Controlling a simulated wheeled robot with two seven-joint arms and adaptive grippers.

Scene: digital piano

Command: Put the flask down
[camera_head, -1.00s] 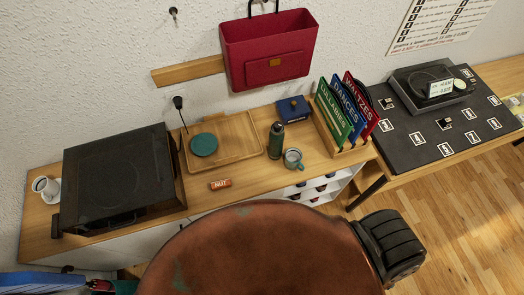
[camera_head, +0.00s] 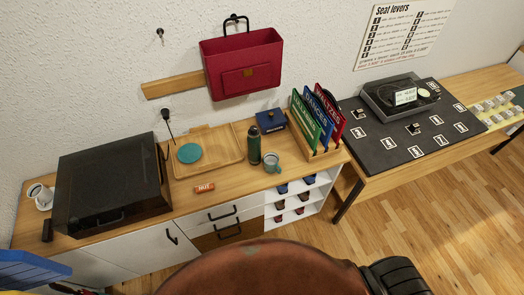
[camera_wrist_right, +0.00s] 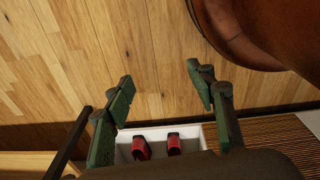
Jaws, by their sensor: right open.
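The dark green flask (camera_head: 254,145) stands upright on the wooden sideboard top (camera_head: 226,183) in the head view, between the wooden tray and a grey-green mug (camera_head: 272,162). No gripper touches it. My right gripper (camera_wrist_right: 160,84) shows in the right wrist view, its fingers spread with nothing between them, above the wood floor. My left gripper is not in view.
A wooden tray (camera_head: 237,153) with a teal disc (camera_head: 189,153), a blue box (camera_head: 271,121) and a sorter of folders (camera_head: 318,122) share the top. A dark-lidded box (camera_head: 108,188) fills its left. A large brown rounded thing (camera_head: 250,268) is in the foreground.

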